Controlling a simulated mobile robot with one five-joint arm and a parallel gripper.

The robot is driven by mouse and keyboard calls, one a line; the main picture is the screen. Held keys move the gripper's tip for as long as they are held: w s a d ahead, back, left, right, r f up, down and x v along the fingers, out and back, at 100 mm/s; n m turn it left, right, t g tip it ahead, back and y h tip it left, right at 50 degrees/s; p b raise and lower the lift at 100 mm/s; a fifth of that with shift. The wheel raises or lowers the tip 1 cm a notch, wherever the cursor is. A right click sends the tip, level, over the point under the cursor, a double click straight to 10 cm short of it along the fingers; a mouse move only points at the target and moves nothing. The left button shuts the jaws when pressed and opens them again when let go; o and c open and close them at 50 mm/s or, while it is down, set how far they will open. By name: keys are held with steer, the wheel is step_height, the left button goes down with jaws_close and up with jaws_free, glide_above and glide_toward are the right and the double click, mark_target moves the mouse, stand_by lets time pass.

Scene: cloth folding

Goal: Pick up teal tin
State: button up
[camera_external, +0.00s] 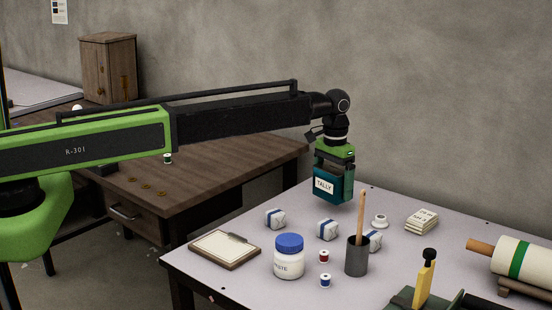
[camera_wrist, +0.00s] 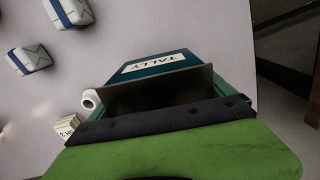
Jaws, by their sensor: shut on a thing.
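The teal tin (camera_external: 326,187) is an open box with a white label reading "TALLY". It hangs in my gripper (camera_external: 334,165) above the far left part of the pale table. My gripper is shut on the tin, with the green and black jaw body over its top. In the wrist view the teal tin (camera_wrist: 160,72) shows its label and dark open inside, just beyond the gripper (camera_wrist: 165,125). The tin appears clear of the table. The fingertips are partly hidden by the tin.
On the pale table (camera_external: 225,277) are several wrapped bundles (camera_external: 327,230), a clipboard (camera_external: 225,249), a paste jar (camera_external: 289,257), a brush cup (camera_external: 357,256), thread spools (camera_external: 325,281), a card stack (camera_external: 422,220) and a roller (camera_external: 520,262). A brown desk (camera_external: 215,165) stands behind, left.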

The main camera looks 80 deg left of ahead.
mark_target(334, 177)
steer(key=shift+s+d+r+p, duration=0.35)
steer(key=shift+d+r+p, duration=0.75)
steer(key=shift+d, duration=0.85)
steer(key=shift+s+d+r+p, duration=0.4)
steer(key=shift+d+r+p, duration=0.35)
steer(key=shift+d+r, duration=0.85)
steer(key=shift+s+d+r+p, duration=0.35)
steer(key=shift+d+r+p, duration=0.6)
steer(key=shift+d, duration=1.3)
